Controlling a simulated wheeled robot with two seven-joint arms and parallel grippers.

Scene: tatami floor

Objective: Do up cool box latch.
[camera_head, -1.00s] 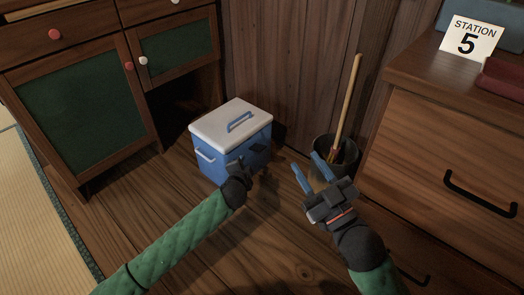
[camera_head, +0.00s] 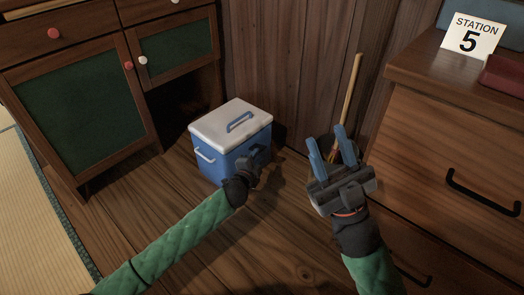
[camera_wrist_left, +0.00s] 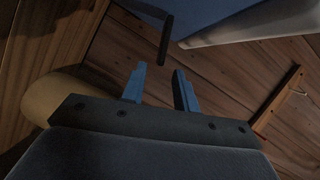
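A dark bar, seemingly the latch (camera_wrist_left: 166,40), shows just beyond the fingertips against the blue box wall (camera_wrist_left: 210,14). Whether they touch is unclear. My right gripper (camera_head: 330,147) is open and empty, right of the box.
A dark bin (camera_head: 325,146) with a wooden-handled tool (camera_head: 350,100) stands behind my right gripper. A cabinet with green panels (camera_head: 85,115) is at left. A drawer unit (camera_head: 440,140) with a station 5 sign (camera_head: 472,36) is at right. Floor in front is clear.

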